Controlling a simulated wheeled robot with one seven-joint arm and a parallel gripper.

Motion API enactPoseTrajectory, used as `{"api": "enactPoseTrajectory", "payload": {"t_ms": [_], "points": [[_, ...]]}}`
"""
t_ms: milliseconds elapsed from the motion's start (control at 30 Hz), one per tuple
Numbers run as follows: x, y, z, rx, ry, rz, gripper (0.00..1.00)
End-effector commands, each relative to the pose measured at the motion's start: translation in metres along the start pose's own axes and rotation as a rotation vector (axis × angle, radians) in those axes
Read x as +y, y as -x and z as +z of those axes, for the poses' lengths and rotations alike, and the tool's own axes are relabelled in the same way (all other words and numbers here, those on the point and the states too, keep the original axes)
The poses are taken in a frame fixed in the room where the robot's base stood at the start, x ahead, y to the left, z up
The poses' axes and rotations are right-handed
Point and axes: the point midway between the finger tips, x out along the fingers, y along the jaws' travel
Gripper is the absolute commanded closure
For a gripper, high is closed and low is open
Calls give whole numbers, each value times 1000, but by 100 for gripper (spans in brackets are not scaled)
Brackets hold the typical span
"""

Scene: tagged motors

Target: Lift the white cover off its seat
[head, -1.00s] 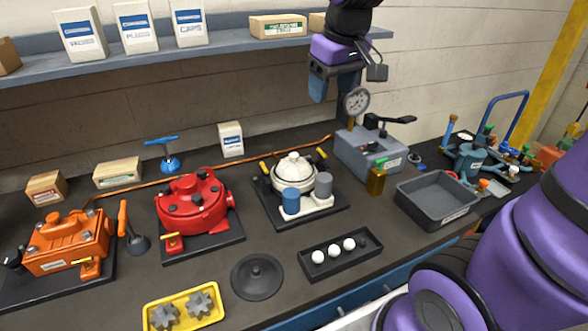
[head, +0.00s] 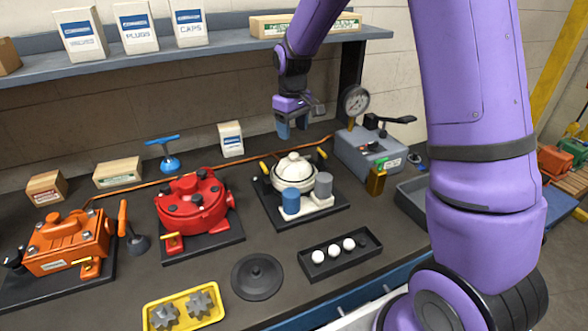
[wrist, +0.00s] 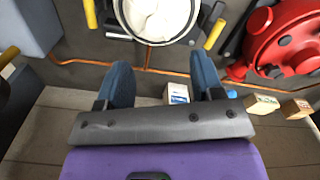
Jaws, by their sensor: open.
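The white cover (head: 294,166) is a round lid with a knob on top. It sits level on the white motor body (head: 282,183), with a blue cylinder (head: 290,201) and a grey cylinder (head: 323,184) in front. In the wrist view the white cover (wrist: 158,14) is cut off by the top edge. My gripper (head: 292,130) hangs above and just behind the cover, apart from it. Its two blue fingers (wrist: 158,82) are spread and empty, pointing toward the cover in the wrist view.
Yellow-handled clamps (head: 322,152) flank the cover. A red motor (head: 192,203) stands to the left, and a grey gauge unit (head: 362,150) to the right. A shelf (head: 225,47) with boxes runs behind. A black tray (head: 340,262) with white balls lies in front.

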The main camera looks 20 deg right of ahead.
Motion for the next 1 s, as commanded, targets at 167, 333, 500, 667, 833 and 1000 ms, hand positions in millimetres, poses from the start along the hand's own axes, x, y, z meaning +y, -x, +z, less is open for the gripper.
{"api": "enactPoseTrajectory", "payload": {"t_ms": [167,333,500,667,833,1000], "points": [[0,-28,1,-4,0,-2,39],[0,-43,1,-1,-1,0,39],[2,-54,1,-2,-1,-1,39],[6,-78,0,-3,-2,-1,39],[6,-94,0,-2,-1,-1,39],[6,-97,0,-1,-1,0,39]]}}
